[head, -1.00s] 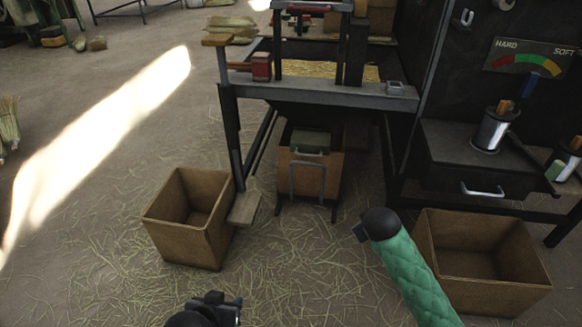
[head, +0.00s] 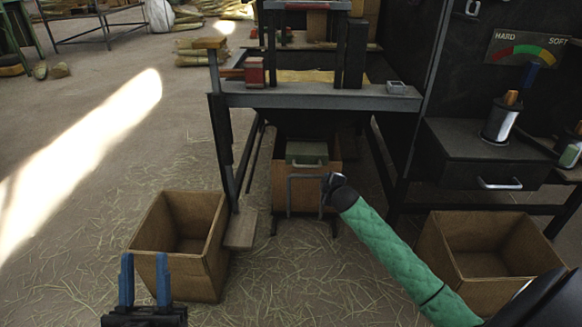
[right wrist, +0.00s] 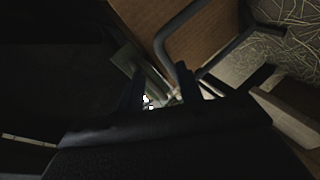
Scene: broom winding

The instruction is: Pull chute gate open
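The chute gate (head: 306,153), a grey-green plate with a small handle, sits under the workbench in front of the dark chute. Below it is a brown wooden box (head: 316,186) with an upright grey bar handle (head: 290,195). My right gripper (head: 328,184) is low in front of the box, just right of the bar handle; the arm partly hides it. In the right wrist view my right gripper's fingers (right wrist: 158,88) are apart, with the greenish gate (right wrist: 148,78) dimly seen beyond and the bar handle (right wrist: 183,75) close to one fingertip. My left gripper (head: 145,272) is open and empty at lower left.
An open cardboard box (head: 180,245) stands left of the bench, with a wooden pedal (head: 241,230) beside it. Another box (head: 490,258) stands at right below a drawer cabinet (head: 480,150). The bench frame (head: 320,97) spans above. Straw-strewn floor lies open at left.

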